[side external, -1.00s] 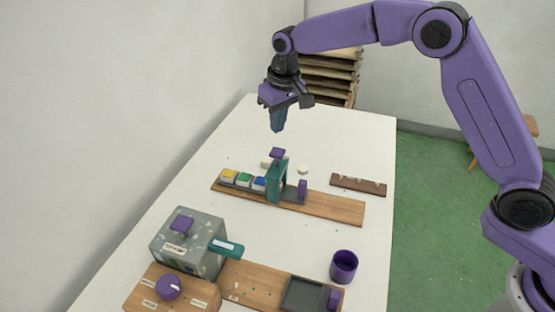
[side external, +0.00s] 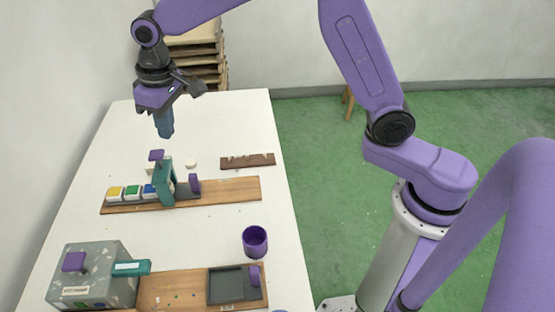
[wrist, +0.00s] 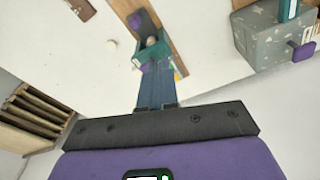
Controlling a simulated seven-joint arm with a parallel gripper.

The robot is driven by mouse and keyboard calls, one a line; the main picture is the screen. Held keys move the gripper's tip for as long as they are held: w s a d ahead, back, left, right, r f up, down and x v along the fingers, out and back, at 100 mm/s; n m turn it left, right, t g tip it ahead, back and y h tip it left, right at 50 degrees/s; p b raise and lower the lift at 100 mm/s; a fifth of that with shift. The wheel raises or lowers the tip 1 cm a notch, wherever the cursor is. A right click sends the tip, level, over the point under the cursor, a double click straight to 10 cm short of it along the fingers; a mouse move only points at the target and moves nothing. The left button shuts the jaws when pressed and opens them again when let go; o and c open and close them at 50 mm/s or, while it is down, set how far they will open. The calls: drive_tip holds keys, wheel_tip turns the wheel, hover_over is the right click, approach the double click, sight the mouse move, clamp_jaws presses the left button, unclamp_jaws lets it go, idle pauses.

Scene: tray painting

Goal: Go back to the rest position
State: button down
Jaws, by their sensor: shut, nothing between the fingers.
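My gripper (side external: 165,127) is shut and empty, with its blue fingers pointing down. In the side view it hangs in the air above the teal stamping press (side external: 164,184) with its purple knob. In the wrist view the blue fingers (wrist: 157,94) sit in front of the teal press (wrist: 152,50) and hide part of it. The press stands on a wooden board (side external: 230,190) beside yellow, green and blue paint pads (side external: 131,192). I cannot tell the exact height of the fingertips over the press.
A grey speckled box (side external: 92,275) with a teal handle stands at the front left. A dark tray (side external: 232,285) lies on the front board. A purple cup (side external: 255,242) stands near the table's right edge. A dark notched rack (side external: 248,160) lies behind. Stacked wooden shelves (side external: 205,60) stand beyond the table.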

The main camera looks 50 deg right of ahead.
drive_tip(key=s+d+n, duration=0.2)
drive_tip(key=s+d, duration=0.4)
drive_tip(key=s, duration=0.5)
drive_tip(key=s+d+f+n, duration=0.1)
drive_tip(key=s+d+n, duration=0.2)
drive_tip(key=s+d, duration=0.3)
drive_tip(key=s+d+n+g, duration=0.1)
drive_tip(key=s+d, duration=0.5)
drive_tip(key=s, duration=1)
drive_tip(key=shift+s+d+f+n, duration=0.15)
drive_tip(key=shift+s+d+n, duration=0.05)
drive_tip(key=shift+n, duration=0.6)
